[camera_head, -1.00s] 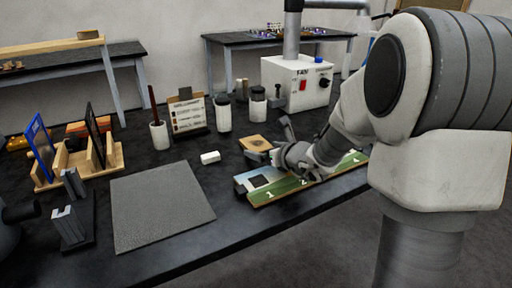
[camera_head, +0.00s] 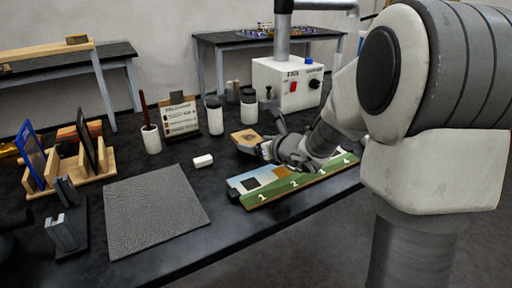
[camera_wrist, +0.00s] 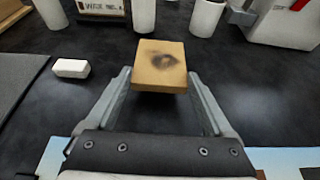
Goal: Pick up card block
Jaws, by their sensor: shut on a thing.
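The card block is a tan square block (camera_wrist: 159,66) with a dark smudge on top. In the wrist view it sits between my gripper's two fingertips, which touch its left and right sides. My gripper (camera_wrist: 158,80) is shut on it. In the head view the block (camera_head: 245,139) is at the end of my gripper (camera_head: 256,145), beyond the green numbered board, and appears slightly above the black table. My wrist and arm cover part of the board behind the gripper.
The numbered board (camera_head: 262,197) lies at the table's front edge. A small white block (camera_head: 203,161) and a grey mat (camera_head: 155,208) are to the left. White jars (camera_head: 214,117), a sign (camera_head: 179,119) and a white switch box (camera_head: 287,85) stand behind. A wooden rack (camera_head: 75,172) stands far left.

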